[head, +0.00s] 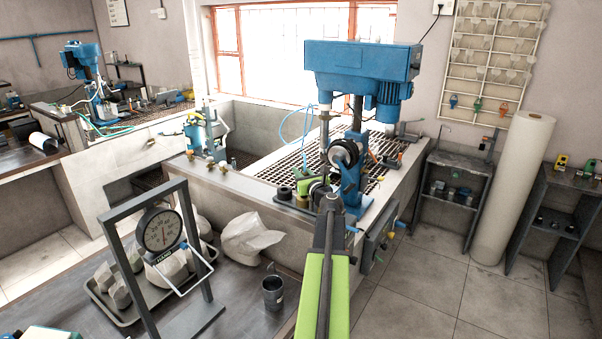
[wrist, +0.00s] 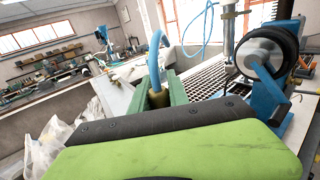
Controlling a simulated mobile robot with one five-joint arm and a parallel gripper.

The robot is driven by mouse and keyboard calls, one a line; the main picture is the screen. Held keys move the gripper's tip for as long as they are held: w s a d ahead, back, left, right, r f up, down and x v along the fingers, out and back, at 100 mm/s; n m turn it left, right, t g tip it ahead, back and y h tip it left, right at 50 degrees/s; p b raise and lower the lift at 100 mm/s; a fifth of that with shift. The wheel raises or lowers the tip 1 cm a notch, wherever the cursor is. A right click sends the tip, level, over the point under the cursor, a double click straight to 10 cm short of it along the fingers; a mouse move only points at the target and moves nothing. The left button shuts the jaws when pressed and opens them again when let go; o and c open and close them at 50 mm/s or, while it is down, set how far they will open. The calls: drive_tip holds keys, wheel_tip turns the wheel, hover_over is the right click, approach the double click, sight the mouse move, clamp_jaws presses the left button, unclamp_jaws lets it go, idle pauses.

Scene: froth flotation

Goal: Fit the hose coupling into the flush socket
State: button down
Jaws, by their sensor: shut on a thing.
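My gripper (wrist: 162,98) shows in the wrist view as green jaws shut around a brass hose coupling (wrist: 157,99). A light blue hose (wrist: 154,58) rises from the coupling and curves over. In the head view my gripper (head: 306,184) is at the end of my green arm, over the ledge beside the blue flotation machine (head: 358,72). The coupling's lower end is hidden by the jaws and the dark wrist part. I cannot pick out the flush socket for certain in either view.
Dark round fittings (head: 284,193) stand on the ledge close left of my gripper. The machine's column and black pulley (head: 345,152) are close on the right. A grating (head: 280,165) lies behind. A dial scale (head: 161,230) and metal cup (head: 273,292) stand on the front bench.

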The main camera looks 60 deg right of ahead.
drive_tip(key=shift+f, duration=0.15)
drive_tip(key=shift+f+b, duration=0.3)
drive_tip(key=shift+b, duration=0.15)
drive_tip(key=shift+f+b, duration=1.65)
drive_tip(key=shift+f, duration=0.05)
drive_tip(key=c, duration=1.2)
unclamp_jaws()
drive_tip(key=shift+r, duration=0.1)
